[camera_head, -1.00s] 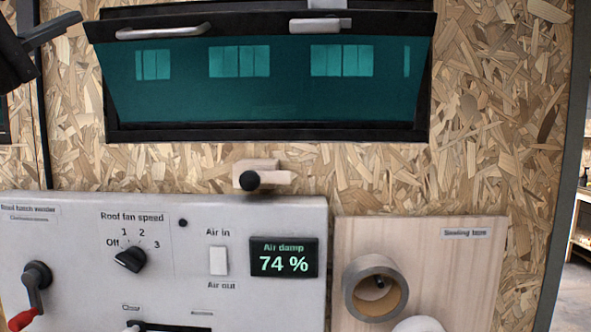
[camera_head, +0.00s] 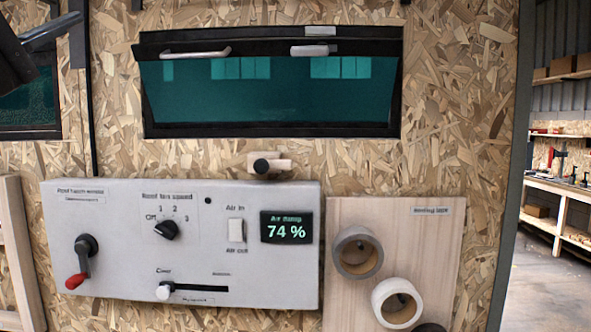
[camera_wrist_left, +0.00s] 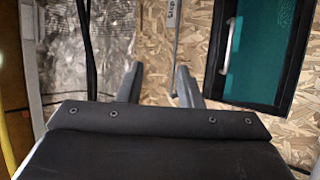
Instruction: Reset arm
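My left gripper (camera_wrist_left: 158,84) shows in the left wrist view with its two dark fingers apart and nothing between them. In the head view a dark part of my left arm (camera_head: 40,38) comes in at the top left corner. My right gripper is in neither view. A dark-framed window with teal glass (camera_head: 270,95) and a pale handle (camera_head: 195,53) is in the wall. In the left wrist view the window (camera_wrist_left: 262,50) is to the right of the gripper fingers, apart from them.
A grey control panel (camera_head: 120,270) has knobs, a red-tipped crank (camera_head: 80,265), a slider and a display reading 74 %. A wooden board (camera_head: 435,260) carries tape rolls (camera_head: 358,252). A small wooden block (camera_head: 283,164) sits under the window. Open floor and shelving (camera_head: 560,130) show at right.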

